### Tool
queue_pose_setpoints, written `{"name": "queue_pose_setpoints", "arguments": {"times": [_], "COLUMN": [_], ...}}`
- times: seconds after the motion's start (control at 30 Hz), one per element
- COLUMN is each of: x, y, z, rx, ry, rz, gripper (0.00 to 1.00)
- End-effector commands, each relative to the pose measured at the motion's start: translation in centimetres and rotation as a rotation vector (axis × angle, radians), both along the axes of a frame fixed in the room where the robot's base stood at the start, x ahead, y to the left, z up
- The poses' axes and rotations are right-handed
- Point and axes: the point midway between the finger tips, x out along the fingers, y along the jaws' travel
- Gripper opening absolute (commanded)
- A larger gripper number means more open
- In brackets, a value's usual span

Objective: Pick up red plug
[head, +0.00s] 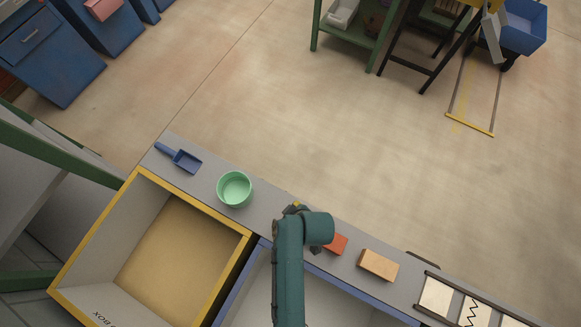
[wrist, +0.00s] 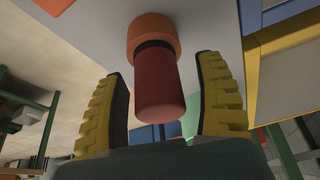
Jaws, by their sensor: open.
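The red plug (wrist: 158,88) is a red cylinder with a dark band and a wider orange round part at its far end, against the grey bench surface. My gripper (wrist: 163,70) is open, with one yellow-and-black finger on each side of the red cylinder. Gaps show between the cylinder and both fingers, so it is not gripped.
A green bowl (head: 235,188) and a blue scoop (head: 180,157) are left on the bench. A yellow-rimmed bin (head: 232,277) and a blue-rimmed bin (head: 232,304) stand along the bench's near side.

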Motion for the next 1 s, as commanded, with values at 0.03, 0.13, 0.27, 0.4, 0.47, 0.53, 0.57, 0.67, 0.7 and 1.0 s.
{"name": "queue_pose_setpoints", "arguments": {"times": [0.03, 0.13, 0.27, 0.4, 0.47, 0.53, 0.57, 0.67, 0.7, 1.0], "x": [0.0, 0.0, 0.0, 0.0, 0.0, 0.0, 0.0, 0.0, 0.0, 0.1], "y": [0.0, 0.0, 0.0, 0.0, 0.0, 0.0, 0.0, 0.0, 0.0, 0.0], "z": [0.1, 0.1, 0.1, 0.1, 0.1, 0.1, 0.1, 0.1, 0.1, 2.2], "rx": [0.000, 0.000, 0.001, 0.001, 0.001, 0.000, 0.000, 0.001, 0.001, 0.000], "ry": [-0.001, -0.001, -0.001, -0.001, -0.001, 0.000, 0.000, -0.001, -0.001, -0.004], "rz": [0.000, 0.000, 0.000, 0.000, 0.000, 0.000, 0.000, 0.000, 0.000, 0.001], "gripper": [0.70, 0.70, 0.50, 0.23, 0.12, 0.08, 0.08, 0.08, 0.08, 0.07]}}
